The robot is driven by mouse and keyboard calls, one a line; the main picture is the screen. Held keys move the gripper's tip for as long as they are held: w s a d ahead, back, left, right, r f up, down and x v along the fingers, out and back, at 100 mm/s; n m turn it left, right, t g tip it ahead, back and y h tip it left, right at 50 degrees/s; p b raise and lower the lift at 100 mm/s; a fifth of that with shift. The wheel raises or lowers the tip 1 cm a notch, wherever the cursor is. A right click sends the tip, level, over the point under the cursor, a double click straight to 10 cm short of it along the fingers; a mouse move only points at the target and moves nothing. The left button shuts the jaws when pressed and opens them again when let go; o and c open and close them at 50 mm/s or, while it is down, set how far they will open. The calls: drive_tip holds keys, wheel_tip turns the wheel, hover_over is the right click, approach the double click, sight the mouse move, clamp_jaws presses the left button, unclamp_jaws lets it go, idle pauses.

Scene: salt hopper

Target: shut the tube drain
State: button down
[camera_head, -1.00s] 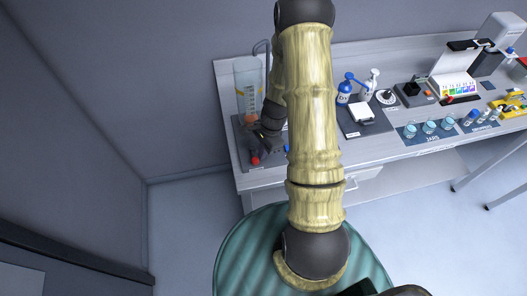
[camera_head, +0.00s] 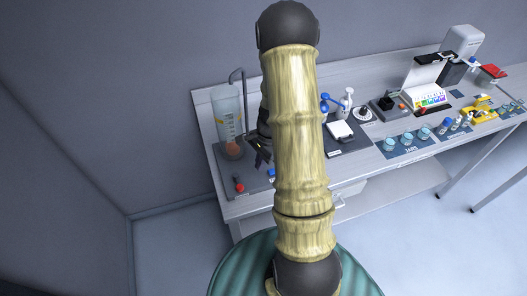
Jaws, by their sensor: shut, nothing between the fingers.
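A clear upright tube (camera_head: 228,115) with yellow marks stands at the left end of the bench, with an orange ball (camera_head: 233,150) near its bottom. In front of it on the grey base plate (camera_head: 222,163) are a red knob (camera_head: 239,187) and, to its right, a blue knob (camera_head: 271,173), partly hidden by my arm. I cannot tell which part is the drain, or whether it is open. My gripper (camera_head: 259,160) is shut and empty, just right of the tube's foot and behind the knobs. It appears apart from both knobs.
A thin grey pipe (camera_head: 241,88) rises beside the tube. Blue (camera_head: 325,104) and white (camera_head: 347,102) pump bottles and a white-topped scale (camera_head: 340,130) stand right of my arm. Several jars (camera_head: 421,135) line the bench farther right. The floor at left is clear.

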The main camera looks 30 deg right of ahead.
drive_tip(key=b+v, duration=0.1)
drive_tip(key=v, duration=0.5)
drive_tip(key=shift+s+d, duration=0.1)
idle(0.3)
drive_tip(key=s+a+r+n+t+h, duration=0.1)
drive_tip(key=s+a+r+n, duration=0.3)
drive_tip(key=n, duration=0.4)
drive_tip(key=s+a+r+n+t+h, duration=0.1)
drive_tip(key=s+a+r+n+t, duration=0.1)
drive_tip(key=s+a+r+n, duration=0.2)
drive_tip(key=a+r+n, duration=0.2)
drive_tip(key=a+n, duration=0.2)
drive_tip(key=a, duration=0.1)
drive_tip(key=shift+s+n+h, duration=0.3)
drive_tip(key=shift+n, duration=0.1)
drive_tip(key=shift+r, duration=0.1)
